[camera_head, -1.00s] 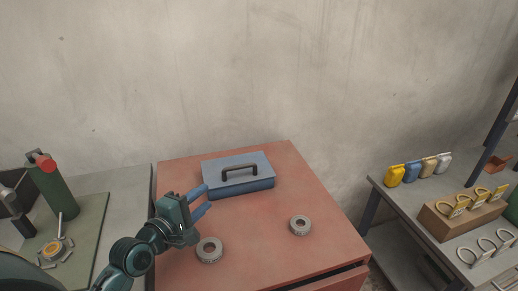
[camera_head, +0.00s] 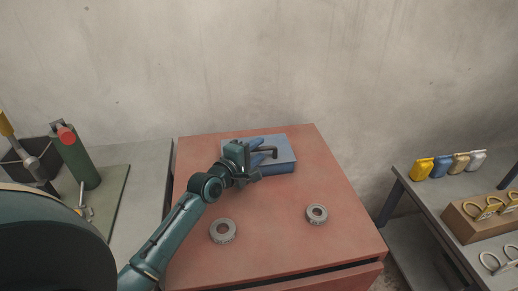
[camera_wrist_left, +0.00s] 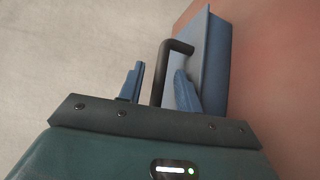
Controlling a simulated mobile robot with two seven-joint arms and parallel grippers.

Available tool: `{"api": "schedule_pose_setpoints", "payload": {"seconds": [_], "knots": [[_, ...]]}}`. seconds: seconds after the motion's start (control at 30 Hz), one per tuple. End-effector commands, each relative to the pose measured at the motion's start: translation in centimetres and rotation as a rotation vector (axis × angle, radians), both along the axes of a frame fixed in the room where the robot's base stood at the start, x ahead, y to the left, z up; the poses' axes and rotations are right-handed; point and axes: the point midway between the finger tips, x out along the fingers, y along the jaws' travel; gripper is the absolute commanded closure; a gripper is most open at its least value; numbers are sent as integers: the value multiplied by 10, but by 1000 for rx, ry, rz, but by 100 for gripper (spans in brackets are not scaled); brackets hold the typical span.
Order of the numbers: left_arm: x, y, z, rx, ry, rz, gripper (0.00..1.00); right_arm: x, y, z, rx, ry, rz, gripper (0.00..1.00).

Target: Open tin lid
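The tin is a blue box (camera_head: 281,165) with a black bar handle (camera_head: 273,151) on its lid; its lid looks shut. It stands toward the back of a red cabinet top. My left gripper (camera_head: 262,151) is over the tin at the handle, covering part of the lid in the head view. In the left wrist view its two blue fingers (camera_wrist_left: 160,86) are apart. The black handle (camera_wrist_left: 163,62) shows between them, with gaps visible on both sides. The tin (camera_wrist_left: 214,60) is at the right there. My right gripper is not in view.
Two grey rings (camera_head: 223,231) (camera_head: 317,214) lie on the red cabinet top (camera_head: 270,245), which is otherwise clear in front. A grey shelf at right holds coloured padlocks (camera_head: 423,169) and a wooden block (camera_head: 465,225).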

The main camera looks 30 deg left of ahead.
Motion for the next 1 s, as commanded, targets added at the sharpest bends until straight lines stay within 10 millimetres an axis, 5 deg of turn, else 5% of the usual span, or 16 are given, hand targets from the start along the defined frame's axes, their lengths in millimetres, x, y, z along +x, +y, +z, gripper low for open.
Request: {"api": "schedule_pose_setpoints", "payload": {"seconds": [0.43,0.87,1.0], "knots": [[13,-2,-2,1,1,0,66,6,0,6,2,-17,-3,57],[13,-2,-2,1,1,0,100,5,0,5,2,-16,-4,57],[13,-2,-2,1,1,0,100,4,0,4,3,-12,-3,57]]}}
